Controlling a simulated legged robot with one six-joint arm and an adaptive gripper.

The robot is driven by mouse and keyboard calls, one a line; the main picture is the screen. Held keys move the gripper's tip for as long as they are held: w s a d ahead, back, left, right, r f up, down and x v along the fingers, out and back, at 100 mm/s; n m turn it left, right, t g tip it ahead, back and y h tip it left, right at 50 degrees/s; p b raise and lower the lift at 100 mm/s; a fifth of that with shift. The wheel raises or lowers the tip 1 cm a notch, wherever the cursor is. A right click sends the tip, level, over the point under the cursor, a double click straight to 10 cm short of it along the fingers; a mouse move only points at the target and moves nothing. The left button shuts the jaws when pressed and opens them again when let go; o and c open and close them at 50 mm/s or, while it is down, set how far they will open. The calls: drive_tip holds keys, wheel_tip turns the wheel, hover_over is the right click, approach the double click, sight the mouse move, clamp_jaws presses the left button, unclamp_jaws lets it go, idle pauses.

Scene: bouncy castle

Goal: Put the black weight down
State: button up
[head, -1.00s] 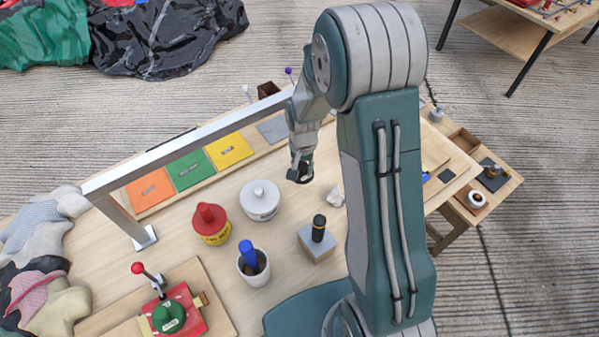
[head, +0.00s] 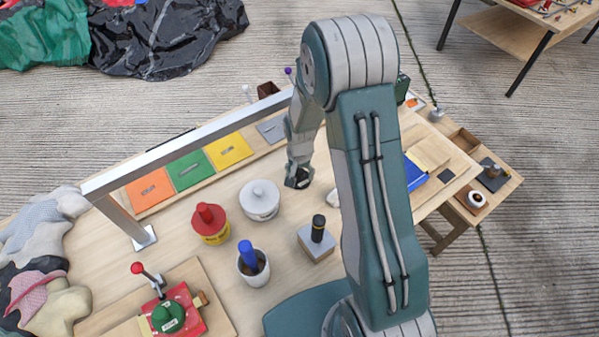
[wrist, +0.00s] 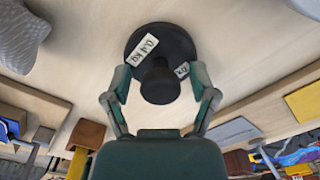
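The black weight (wrist: 178,40) is a round disc with a knob and a white 0.4 kg label, seen against the pale wooden tabletop in the wrist view. My gripper (wrist: 161,83) has one finger on each side of the knob. A narrow gap shows between each finger and the knob, so the fingers look open around it. In the head view my gripper (head: 298,186) is low over the table, right of the white round pot, with the dark weight mostly hidden at its tip. Contact between weight and table cannot be seen clearly.
Near my gripper stand a white lidded pot (head: 260,201), a red and yellow tin (head: 211,225), a cup with a blue handle (head: 253,268) and a block with a black peg (head: 316,245). Colored plates (head: 189,169) line the back under a metal bar (head: 190,145).

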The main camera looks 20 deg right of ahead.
wheel_tip(320, 180, up, 12)
wheel_tip(320, 180, up, 14)
drive_tip(key=n+t, duration=0.2)
drive_tip(key=n, duration=0.1)
hover_over(300, 170)
drive_tip(key=s, duration=0.8)
drive_tip(key=s+r+n+t, duration=0.1)
drive_tip(key=s+r, duration=0.2)
drive_tip(key=s, duration=0.3)
drive_tip(key=s+r+n+t, duration=0.1)
drive_tip(key=s+r+t, duration=0.1)
drive_tip(key=s+r, duration=0.2)
drive_tip(key=s, duration=0.3)
drive_tip(key=shift+s+n+t, duration=0.3)
drive_tip(key=shift+n, duration=0.1)
